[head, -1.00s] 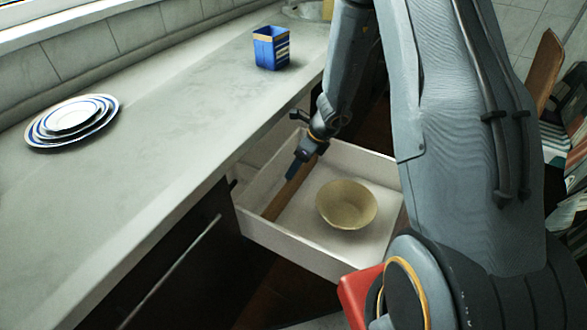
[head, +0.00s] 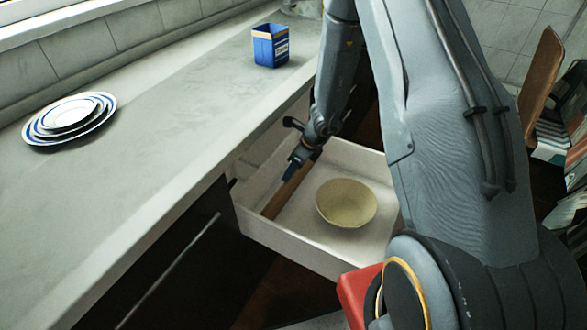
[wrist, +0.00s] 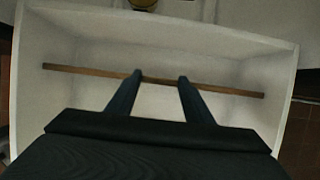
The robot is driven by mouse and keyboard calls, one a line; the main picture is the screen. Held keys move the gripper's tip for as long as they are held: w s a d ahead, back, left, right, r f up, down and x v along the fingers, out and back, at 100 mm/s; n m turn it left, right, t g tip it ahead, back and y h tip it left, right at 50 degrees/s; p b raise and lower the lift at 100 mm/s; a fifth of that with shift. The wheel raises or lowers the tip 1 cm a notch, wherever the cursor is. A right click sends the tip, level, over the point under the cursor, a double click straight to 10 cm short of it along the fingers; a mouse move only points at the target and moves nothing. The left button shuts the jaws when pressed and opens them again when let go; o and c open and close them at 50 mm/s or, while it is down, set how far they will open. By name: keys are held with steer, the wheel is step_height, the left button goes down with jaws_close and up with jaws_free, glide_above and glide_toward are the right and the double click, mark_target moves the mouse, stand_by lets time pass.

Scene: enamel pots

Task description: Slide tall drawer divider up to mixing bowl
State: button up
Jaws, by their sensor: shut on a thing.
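The drawer divider (head: 283,195) is a brown wooden strip standing across the open white drawer (head: 290,245), left of the mixing bowl. It spans the drawer in the wrist view (wrist: 85,71). The mixing bowl (head: 346,204) is tan and sits upright on the drawer floor, with bare floor between it and the divider. My gripper (head: 292,168) reaches down into the drawer and is shut on the divider. Its two dark fingers (wrist: 159,78) meet the strip near its middle in the wrist view. The fingers hide parts of the divider.
A grey counter (head: 150,165) runs along the left, above the drawer. It bears stacked blue-rimmed plates (head: 68,121) and a blue box (head: 270,46). A brown board (head: 541,75) leans at the far right. The drawer floor around the bowl is clear.

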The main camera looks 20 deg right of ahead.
steer(key=shift+s+d+b, duration=1.05)
steer(key=shift+s+d, duration=0.65)
steer(key=o, duration=1.5)
steer(key=shift+r, duration=0.1)
steer(key=p+v, duration=0.1)
steer(key=v, duration=0.6)
steer(key=shift+r+p, duration=0.3)
steer(key=shift+p, duration=0.05)
steer(key=shift+s, duration=0.1)
